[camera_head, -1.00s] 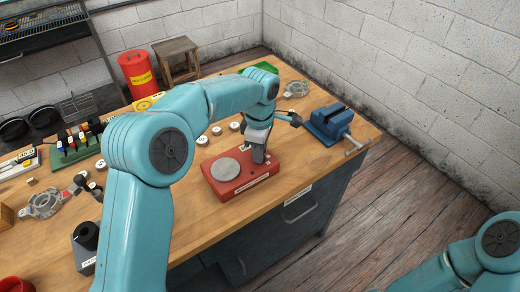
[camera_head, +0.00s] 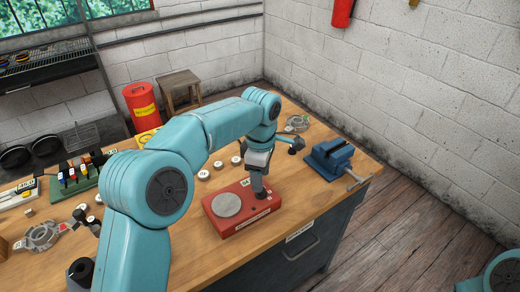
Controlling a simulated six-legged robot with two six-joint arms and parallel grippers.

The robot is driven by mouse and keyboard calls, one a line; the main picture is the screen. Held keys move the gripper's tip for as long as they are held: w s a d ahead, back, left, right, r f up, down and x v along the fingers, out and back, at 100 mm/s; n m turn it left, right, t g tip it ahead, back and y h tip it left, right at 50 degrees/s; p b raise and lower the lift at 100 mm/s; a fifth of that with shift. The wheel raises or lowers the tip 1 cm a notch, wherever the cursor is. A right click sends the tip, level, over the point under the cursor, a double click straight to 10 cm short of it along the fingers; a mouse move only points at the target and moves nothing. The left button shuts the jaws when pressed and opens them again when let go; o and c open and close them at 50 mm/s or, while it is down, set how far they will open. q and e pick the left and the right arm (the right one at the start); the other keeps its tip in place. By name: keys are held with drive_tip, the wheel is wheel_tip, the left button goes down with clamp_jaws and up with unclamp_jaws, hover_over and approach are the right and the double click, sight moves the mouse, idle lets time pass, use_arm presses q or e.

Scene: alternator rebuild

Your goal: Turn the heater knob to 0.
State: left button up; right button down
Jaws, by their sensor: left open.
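The heater is a red box (camera_head: 225,226) with a round grey plate (camera_head: 226,204) on its top, standing near the front edge of the wooden bench. My left gripper (camera_head: 260,194) points down over the right part of the heater's top, where the knob would be. The gripper covers that spot, so I cannot see the knob, its setting or whether the fingers touch it. The left gripper is open. My right gripper is out of view; only a piece of my right arm shows at the bottom right corner.
A blue vise (camera_head: 328,158) stands right of the heater at the bench corner. Several small round pieces lie behind the heater. A metal housing (camera_head: 298,123) lies at the back, another (camera_head: 42,236) at the left. Bare bench top (camera_head: 300,195) lies between heater and vise.

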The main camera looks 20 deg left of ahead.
use_arm(q)
wheel_tip(320, 180, up, 12)
drive_tip(key=p, duration=0.2)
idle(0.4)
